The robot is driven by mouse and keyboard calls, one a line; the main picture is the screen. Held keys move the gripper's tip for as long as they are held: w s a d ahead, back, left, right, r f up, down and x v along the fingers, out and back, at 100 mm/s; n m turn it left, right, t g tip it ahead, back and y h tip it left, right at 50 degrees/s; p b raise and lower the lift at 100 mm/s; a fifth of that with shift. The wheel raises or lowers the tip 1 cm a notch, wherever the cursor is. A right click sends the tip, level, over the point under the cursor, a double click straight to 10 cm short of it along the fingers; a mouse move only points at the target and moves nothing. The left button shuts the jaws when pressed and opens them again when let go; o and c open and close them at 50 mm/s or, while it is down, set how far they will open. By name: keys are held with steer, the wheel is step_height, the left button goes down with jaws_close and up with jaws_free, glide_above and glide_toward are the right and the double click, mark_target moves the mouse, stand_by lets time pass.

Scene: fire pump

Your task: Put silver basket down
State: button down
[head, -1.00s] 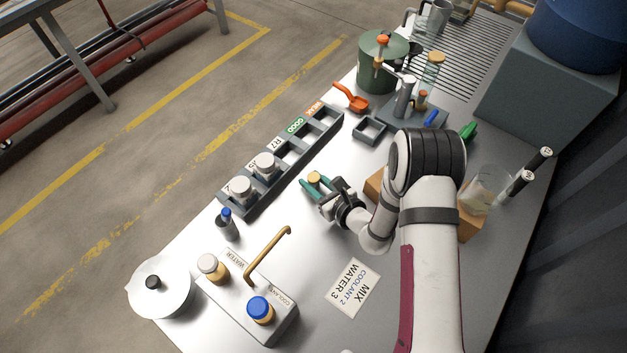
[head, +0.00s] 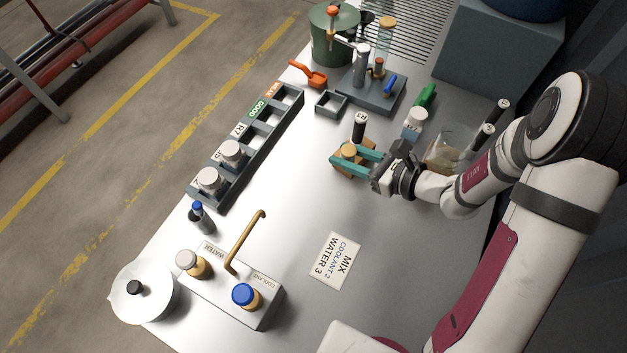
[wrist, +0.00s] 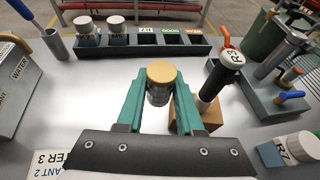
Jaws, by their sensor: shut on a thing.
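The silver basket (wrist: 158,92), a small metallic cylinder with a tan top, is between the teal fingers of my gripper (wrist: 158,100). My gripper is shut on it. In the head view the tan top of the basket (head: 348,150) shows between the fingertips of my gripper (head: 352,160), and the fingers hide most of its body. The basket appears upright. A tan block (wrist: 197,117) is just right of the fingers in the wrist view, with a black-handled tool labelled R3 (wrist: 229,72) standing at it. The basket's height above the table cannot be told.
A dark compartment rack (head: 245,145) holds two white-capped jars at its near end. A small square dark tray (head: 331,103) lies beyond my gripper. A glass beaker (head: 452,147) and a white-capped bottle (head: 415,120) stand nearby. Bare table surrounds the MIX card (head: 336,261).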

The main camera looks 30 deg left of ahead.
steer(key=s+d+n+g, duration=0.35)
steer(key=s+d, duration=0.25)
steer(key=d, duration=0.2)
glide_above(315, 215)
steer(key=shift+m, duration=0.35)
steer(key=f, duration=0.6)
steer(key=shift+d+f, duration=0.2)
steer(key=shift+f, duration=0.1)
steer(key=shift+a+f, duration=0.2)
steer(key=shift+f, duration=1.95)
steer(key=shift+f, duration=0.1)
steer(key=c, duration=0.5)
jaws_free()
steer(key=shift+c, duration=0.2)
